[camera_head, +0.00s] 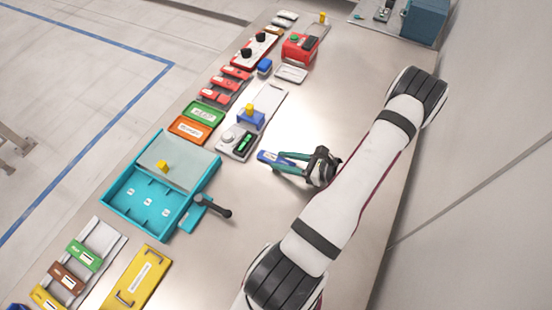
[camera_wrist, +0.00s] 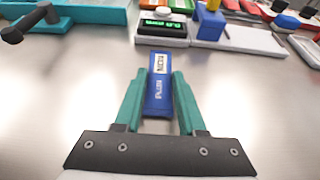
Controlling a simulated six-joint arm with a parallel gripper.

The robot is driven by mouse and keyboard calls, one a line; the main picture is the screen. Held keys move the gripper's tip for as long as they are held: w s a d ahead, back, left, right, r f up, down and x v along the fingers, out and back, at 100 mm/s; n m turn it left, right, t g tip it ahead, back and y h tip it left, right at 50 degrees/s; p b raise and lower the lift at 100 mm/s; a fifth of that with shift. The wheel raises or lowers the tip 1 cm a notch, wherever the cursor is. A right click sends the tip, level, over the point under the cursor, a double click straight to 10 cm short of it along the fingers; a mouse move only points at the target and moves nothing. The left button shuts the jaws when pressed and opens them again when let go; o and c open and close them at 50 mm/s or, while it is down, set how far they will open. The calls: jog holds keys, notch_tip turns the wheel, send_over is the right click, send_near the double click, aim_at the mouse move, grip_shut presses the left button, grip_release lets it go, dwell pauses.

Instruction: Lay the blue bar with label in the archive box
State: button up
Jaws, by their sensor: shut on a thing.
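The blue bar with a white label (camera_head: 266,156) is held between the green fingers of my gripper (camera_head: 278,160) over the middle of the bench. In the wrist view the blue bar (camera_wrist: 159,96) points straight away from my gripper (camera_wrist: 158,78), label side up, its far end past the fingertips. I cannot tell how far it is above the bench. A turquoise box (camera_head: 108,196), apparently the archive box, stands left of my gripper. A grey lid panel (camera_head: 183,150) with a yellow knob covers its far part; the near part is open and shows dividers with small white labels.
A black-handled lever (camera_head: 218,207) sticks out from the box's right side. A grey device with a green display (camera_head: 240,142) stands beyond it. Green (camera_head: 203,113) and orange (camera_head: 190,129) labelled trays lie behind. A yellow handled panel (camera_head: 141,280) lies in front.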

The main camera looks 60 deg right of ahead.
grip_shut()
